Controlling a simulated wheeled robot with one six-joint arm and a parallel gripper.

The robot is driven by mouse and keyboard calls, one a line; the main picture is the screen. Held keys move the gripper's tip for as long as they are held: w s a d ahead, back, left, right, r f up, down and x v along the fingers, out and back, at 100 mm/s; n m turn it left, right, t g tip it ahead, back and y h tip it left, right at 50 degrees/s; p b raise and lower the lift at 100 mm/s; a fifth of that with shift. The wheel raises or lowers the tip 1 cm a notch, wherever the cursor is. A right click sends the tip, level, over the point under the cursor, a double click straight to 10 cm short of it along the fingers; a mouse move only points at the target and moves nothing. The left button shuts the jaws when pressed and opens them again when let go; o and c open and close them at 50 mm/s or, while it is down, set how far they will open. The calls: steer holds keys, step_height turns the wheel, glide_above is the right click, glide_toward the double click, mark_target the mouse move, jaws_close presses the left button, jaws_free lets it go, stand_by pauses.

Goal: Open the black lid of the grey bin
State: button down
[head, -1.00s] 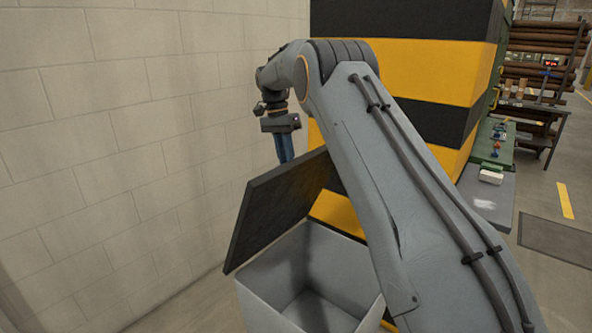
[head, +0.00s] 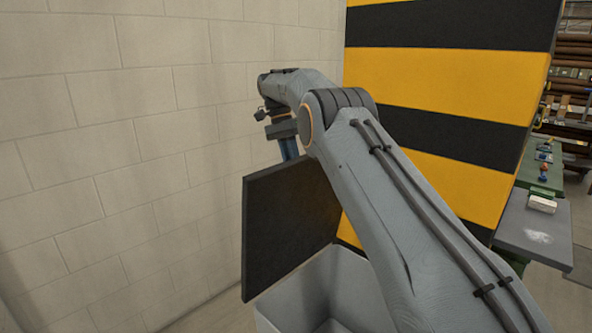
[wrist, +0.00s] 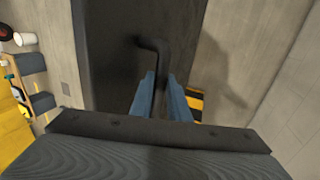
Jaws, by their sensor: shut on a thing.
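The black lid (head: 285,225) of the grey bin (head: 335,283) stands steeply raised, close to upright, on the left side of the bin. The bin's mouth is uncovered and its inside shows partly; my arm hides its right part. In the wrist view my gripper (wrist: 163,92) is shut on the lid's dark bent handle (wrist: 155,45), with the black lid (wrist: 108,50) behind.
A pale block wall (head: 130,170) stands close on the left. A yellow and black striped pillar (head: 440,90) rises right behind the bin. A grey bench (head: 535,228) with a white block stands at the right.

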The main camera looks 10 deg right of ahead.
steer(key=shift+f, duration=0.35)
steer(key=c, duration=1.7)
jaws_free()
steer(key=shift+w, duration=0.2)
steer(key=shift+r, duration=0.15)
steer(key=shift+s+r, duration=0.1)
